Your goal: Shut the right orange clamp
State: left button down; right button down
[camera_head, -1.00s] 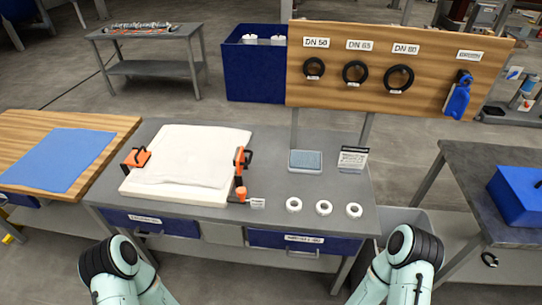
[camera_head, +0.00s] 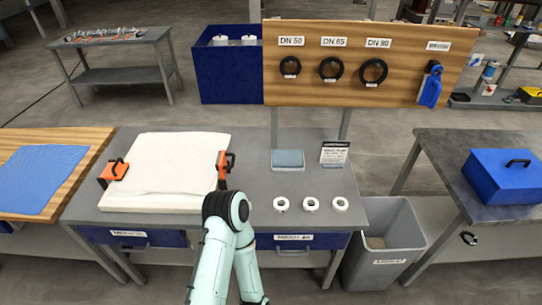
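The right orange clamp (camera_head: 230,161) is at the right edge of a white padded slab (camera_head: 178,172) on the grey workbench. Its orange part stands up, with a dark handle beside it. Its lower end is hidden behind one of my arms, so I cannot tell how far it is closed. The left orange clamp (camera_head: 113,172), with a black handle, is at the slab's left edge. One bent arm of mine stands in front of the bench, its dark elbow just before the right clamp. Neither gripper is in view.
Three white rings (camera_head: 311,204) and a grey-blue pad (camera_head: 288,159) lie right of the clamp. A grey bin (camera_head: 383,228) stands beside the bench. A table with a blue box (camera_head: 505,177) is at the right, and a wooden table (camera_head: 82,150) is at the left.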

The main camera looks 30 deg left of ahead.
aim_at(221, 164)
jog(key=k+j, duration=0.2)
jog(key=j, duration=0.15)
jog(key=k+j, duration=0.2)
jog(key=j, duration=0.15)
jog(key=k+j, duration=0.2)
jog(key=j, duration=0.15)
